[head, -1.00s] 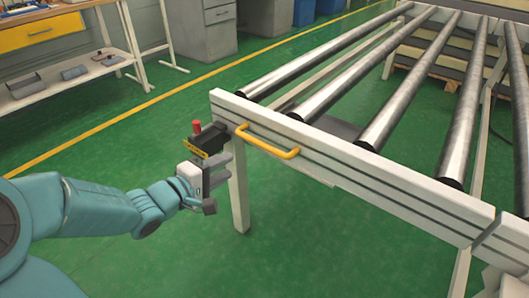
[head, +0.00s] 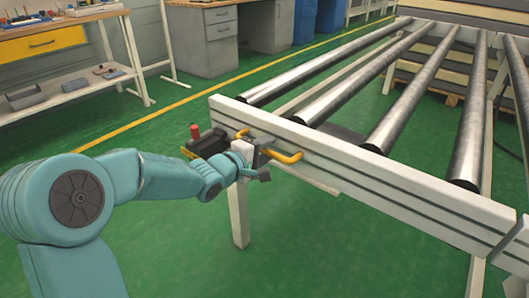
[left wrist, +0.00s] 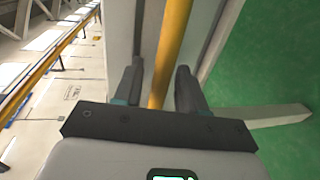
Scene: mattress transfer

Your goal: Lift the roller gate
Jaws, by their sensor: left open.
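The roller gate is a white beam (head: 350,174) with dark grooves at the front end of several steel rollers. A yellow bar handle (head: 287,157) is fixed to its outer face near the left end; the handle also crosses the left wrist view (left wrist: 173,40). My left gripper (head: 262,157) is at the handle and hides its middle part. In the left wrist view its two dark fingers (left wrist: 160,72) are apart, with the yellow bar running between them. It is open. My right gripper is not in view.
Rollers (head: 340,85) run back from the beam towards stacked layers on a pallet. A white leg (head: 238,215) stands under the beam's left end. A workbench (head: 70,75) and grey cabinets (head: 203,50) stand behind at left. The green floor between is clear.

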